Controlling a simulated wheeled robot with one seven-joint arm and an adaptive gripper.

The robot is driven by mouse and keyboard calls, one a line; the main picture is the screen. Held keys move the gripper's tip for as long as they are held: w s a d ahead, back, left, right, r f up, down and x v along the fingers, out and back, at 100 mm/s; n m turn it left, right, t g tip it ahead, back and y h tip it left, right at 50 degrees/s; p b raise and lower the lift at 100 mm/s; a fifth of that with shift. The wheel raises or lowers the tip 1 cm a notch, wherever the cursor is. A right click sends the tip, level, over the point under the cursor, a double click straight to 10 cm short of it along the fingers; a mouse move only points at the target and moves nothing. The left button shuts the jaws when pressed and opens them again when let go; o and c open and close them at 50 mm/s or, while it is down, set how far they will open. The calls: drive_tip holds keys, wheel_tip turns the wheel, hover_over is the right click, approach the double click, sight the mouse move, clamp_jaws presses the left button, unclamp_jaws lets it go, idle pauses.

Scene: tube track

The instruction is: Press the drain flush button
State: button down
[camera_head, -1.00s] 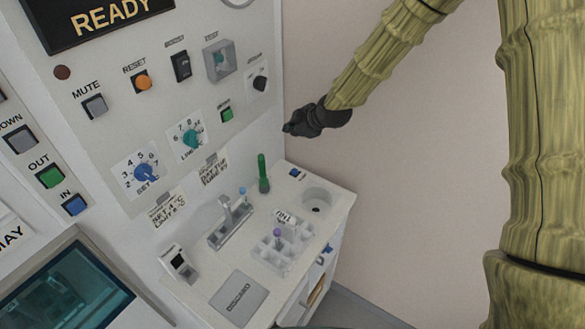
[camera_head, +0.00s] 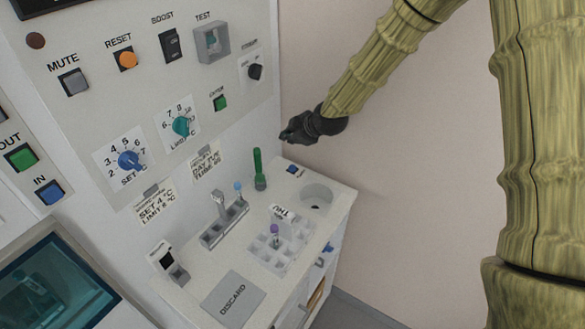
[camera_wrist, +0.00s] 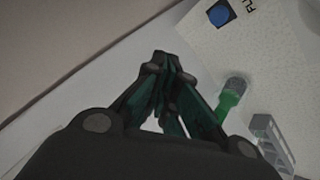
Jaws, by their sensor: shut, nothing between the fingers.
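In the wrist view the blue button (camera_wrist: 221,13) shows at the top right, with a partly cut-off label beginning "FLU". My gripper (camera_head: 287,136) is dark, shut and empty. It is in the air above the counter, a little above the button in the head view and apart from it. In the wrist view the closed fingertips (camera_wrist: 162,62) are left of and below the button.
A green-handled tool (camera_head: 259,170) stands upright left of the button; it also shows in the wrist view (camera_wrist: 232,98). A grey tube rack (camera_head: 283,243) and a discard plate (camera_head: 234,300) lie nearer. The control panel (camera_head: 150,75) is at left, a bare wall at right.

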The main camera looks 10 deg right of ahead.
sight(290, 168)
drive_tip(key=shift+f, duration=0.15)
drive_tip(key=shift+f+b, duration=2.35)
drive_tip(key=shift+f, duration=1.85)
drive_tip(key=shift+f, duration=0.1)
drive_tip(key=shift+f+b, duration=0.3)
drive_tip(key=shift+f, duration=0.05)
drive_tip(key=shift+f, duration=0.4)
drive_tip(key=shift+r, duration=0.85)
drive_tip(key=shift+r+p, duration=1.55)
drive_tip(key=shift+r, duration=0.95)
